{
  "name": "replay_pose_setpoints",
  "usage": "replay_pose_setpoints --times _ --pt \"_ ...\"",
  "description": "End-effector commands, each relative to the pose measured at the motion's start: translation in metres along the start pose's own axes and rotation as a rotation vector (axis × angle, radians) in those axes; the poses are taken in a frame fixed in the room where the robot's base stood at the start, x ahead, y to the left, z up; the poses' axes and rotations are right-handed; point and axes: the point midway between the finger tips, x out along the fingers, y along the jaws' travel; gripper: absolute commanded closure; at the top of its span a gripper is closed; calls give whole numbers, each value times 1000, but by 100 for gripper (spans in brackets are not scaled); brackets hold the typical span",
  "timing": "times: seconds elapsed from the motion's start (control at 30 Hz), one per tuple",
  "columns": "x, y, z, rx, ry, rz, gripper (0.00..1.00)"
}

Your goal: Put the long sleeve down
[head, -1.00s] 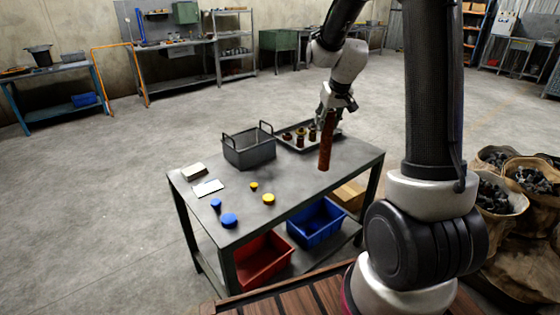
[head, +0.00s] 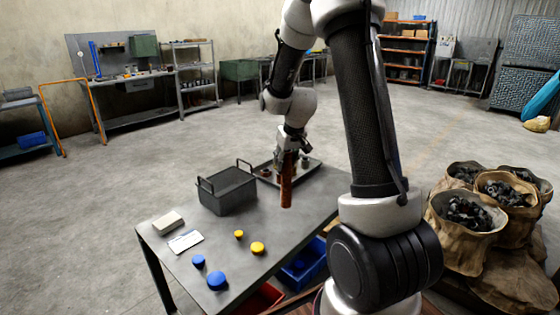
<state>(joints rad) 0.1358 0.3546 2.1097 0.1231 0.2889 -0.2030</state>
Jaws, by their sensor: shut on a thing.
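The long sleeve (head: 287,187) is a rusty brown upright tube. My gripper (head: 288,160) is shut on its upper part. The sleeve is in front of the near side of a shallow tray (head: 310,168) on the grey table (head: 210,249). Its lower end appears at or just above the table top; I cannot tell whether it touches. The tray holds a few small dark parts, partly hidden by my gripper and the sleeve.
A grey handled bin (head: 228,194) stands left of the tray. Blue caps (head: 217,281) and yellow caps (head: 257,248), a pale block (head: 168,222) and a white card (head: 185,241) lie nearer. Sacks of dark parts (head: 466,214) stand at right. Bare table lies between the caps and sleeve.

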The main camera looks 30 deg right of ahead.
Motion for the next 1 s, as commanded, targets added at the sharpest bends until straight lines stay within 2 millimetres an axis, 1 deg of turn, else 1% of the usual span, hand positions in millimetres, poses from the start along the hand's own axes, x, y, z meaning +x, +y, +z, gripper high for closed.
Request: replay_pose_setpoints --times 0.1,0.27,0.5,0.87,0.9,0.97,1.0 --pt "11 0 3 1 2 0 100" --pt "19 0 7 0 4 0 100" --pt "46 0 18 1 3 0 100" --pt "49 0 19 0 4 1 100" --pt "50 0 21 0 1 0 62" --pt "50 0 21 0 1 0 51" --pt "50 0 21 0 1 0 44"
